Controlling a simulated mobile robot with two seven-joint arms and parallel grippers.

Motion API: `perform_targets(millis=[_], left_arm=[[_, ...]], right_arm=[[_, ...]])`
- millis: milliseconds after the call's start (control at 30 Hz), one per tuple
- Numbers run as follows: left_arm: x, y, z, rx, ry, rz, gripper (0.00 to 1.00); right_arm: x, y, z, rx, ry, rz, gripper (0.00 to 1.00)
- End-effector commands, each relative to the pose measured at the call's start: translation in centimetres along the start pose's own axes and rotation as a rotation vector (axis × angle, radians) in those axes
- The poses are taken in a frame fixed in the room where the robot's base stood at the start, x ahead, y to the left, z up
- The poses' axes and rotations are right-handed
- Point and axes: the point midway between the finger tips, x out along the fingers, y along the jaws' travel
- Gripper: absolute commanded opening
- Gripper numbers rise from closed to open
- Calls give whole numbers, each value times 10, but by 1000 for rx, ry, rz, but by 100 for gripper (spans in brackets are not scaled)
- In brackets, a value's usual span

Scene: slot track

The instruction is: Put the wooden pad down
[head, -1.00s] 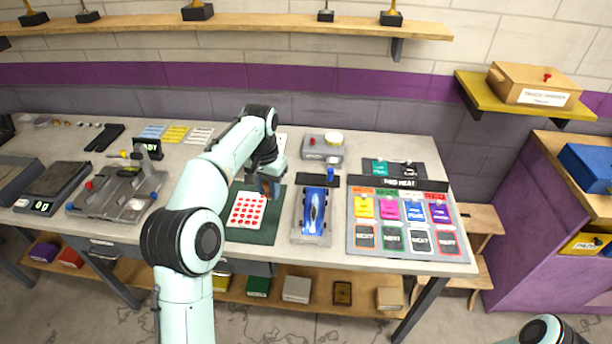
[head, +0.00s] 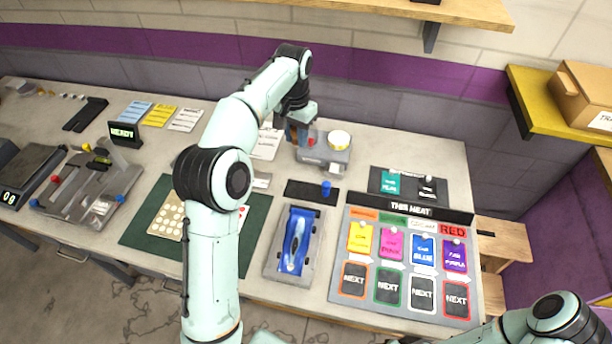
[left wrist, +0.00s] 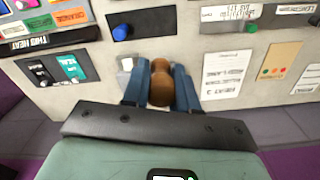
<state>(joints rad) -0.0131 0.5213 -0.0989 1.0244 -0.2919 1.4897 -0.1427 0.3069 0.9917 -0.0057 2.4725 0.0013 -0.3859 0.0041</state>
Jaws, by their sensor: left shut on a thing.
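The wooden pad (left wrist: 160,85) is a rounded brown piece between the blue fingers of my left gripper (left wrist: 161,92) in the left wrist view. The fingers are shut on it from both sides. In the head view my left gripper (head: 299,134) points down at the back of the bench, beside the grey box with a red button (head: 325,156) and a white-topped round tub (head: 339,140). The pad is mostly hidden there, and I cannot tell whether it touches anything below. My right gripper is out of view; only part of that arm shows at lower right.
A blue car (head: 297,240) lies in a grey holder in front of the gripper. A board of coloured cards (head: 408,262) is at right. A green mat (head: 150,228) with a dotted tan card (head: 167,217) is at left. Papers (head: 267,145) lie close behind the arm.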

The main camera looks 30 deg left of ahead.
Motion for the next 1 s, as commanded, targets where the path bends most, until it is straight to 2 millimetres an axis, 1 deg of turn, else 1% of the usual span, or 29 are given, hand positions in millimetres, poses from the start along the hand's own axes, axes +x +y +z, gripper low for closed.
perform_targets(millis=[67, 167, 400, 500, 600, 833, 1000], left_arm=[[8, 0, 2, 0, -4, 0, 0], [29, 0, 3, 0, -8, 1, 0], [95, 0, 5, 1, -10, 1, 0], [118, 0, 4, 0, -7, 1, 0], [134, 0, 3, 0, -4, 1, 0], [151, 0, 3, 0, -2, 0, 0], [182, 0, 4, -1, -4, 1, 0]], right_arm=[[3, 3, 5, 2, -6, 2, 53], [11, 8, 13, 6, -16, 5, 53], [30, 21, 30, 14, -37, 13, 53], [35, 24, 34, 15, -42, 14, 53], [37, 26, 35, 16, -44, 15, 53], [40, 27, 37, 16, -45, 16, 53], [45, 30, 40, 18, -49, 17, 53]])
